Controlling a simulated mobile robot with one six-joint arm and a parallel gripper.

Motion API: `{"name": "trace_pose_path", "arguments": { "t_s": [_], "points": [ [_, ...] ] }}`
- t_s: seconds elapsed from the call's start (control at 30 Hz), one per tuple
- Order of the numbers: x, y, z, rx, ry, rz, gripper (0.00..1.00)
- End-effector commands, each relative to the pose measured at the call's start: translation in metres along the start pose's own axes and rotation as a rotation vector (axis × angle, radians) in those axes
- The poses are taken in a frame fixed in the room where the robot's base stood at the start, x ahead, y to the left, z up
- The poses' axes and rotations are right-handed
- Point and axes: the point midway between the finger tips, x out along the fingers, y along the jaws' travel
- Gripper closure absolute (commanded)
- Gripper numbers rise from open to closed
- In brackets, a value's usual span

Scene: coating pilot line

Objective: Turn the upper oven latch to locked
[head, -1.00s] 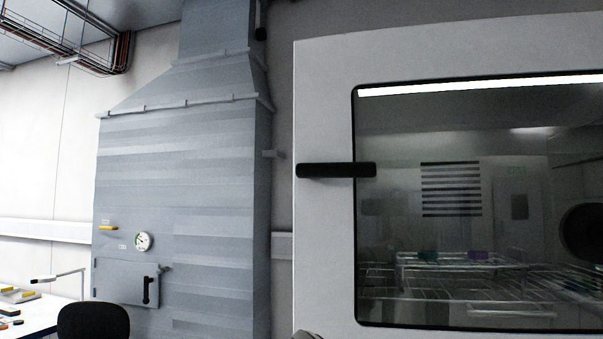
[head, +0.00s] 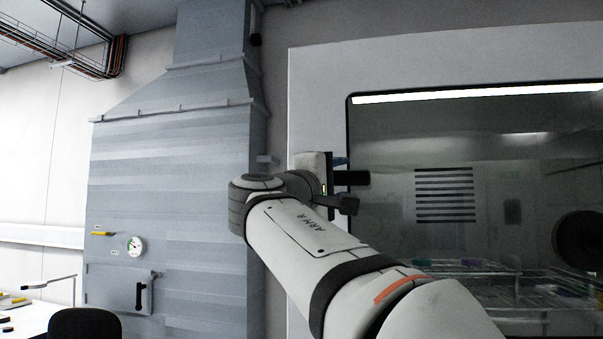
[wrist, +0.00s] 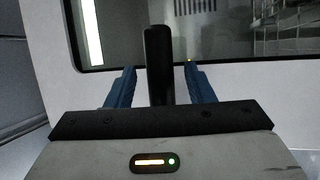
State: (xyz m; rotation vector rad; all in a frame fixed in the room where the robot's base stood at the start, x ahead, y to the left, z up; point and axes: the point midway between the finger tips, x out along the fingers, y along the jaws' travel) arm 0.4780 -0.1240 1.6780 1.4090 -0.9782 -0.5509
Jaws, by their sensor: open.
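The upper oven latch (head: 354,178) is a black bar lying horizontally across the left edge of the pale oven door (head: 318,85) in the head view. Its left part is hidden behind my wrist. In the wrist view the latch (wrist: 158,55) stands between the two blue fingers of my gripper (wrist: 160,72). The gripper is open, with a visible gap between each finger and the latch. My arm reaches up from the lower right in the head view and hides part of the door's left edge.
The door's dark window (head: 450,130) shows racks and reflections. A grey ducted cabinet (head: 180,200) with a gauge (head: 135,246) and a small hatch stands to the left. A black chair back (head: 85,325) and a white desk (head: 35,318) are at the lower left.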

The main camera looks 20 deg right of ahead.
Motion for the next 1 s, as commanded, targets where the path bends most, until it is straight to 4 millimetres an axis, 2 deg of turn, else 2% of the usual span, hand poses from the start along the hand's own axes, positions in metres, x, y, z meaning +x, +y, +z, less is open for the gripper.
{"name": "trace_pose_path", "arguments": {
  "t_s": [0.03,0.23,0.4,0.63,1.0],
  "points": [
    [0.01,0.003,0.0,-0.003,-0.004,0.0,0.52],
    [0.033,0.001,0.0,-0.002,-0.002,-0.001,0.52],
    [0.04,0.0,0.0,-0.001,0.002,-0.001,0.52],
    [0.04,-0.001,-0.001,0.0,0.003,-0.001,0.52],
    [0.04,-0.001,-0.001,0.0,0.003,-0.002,0.82]
  ]
}}
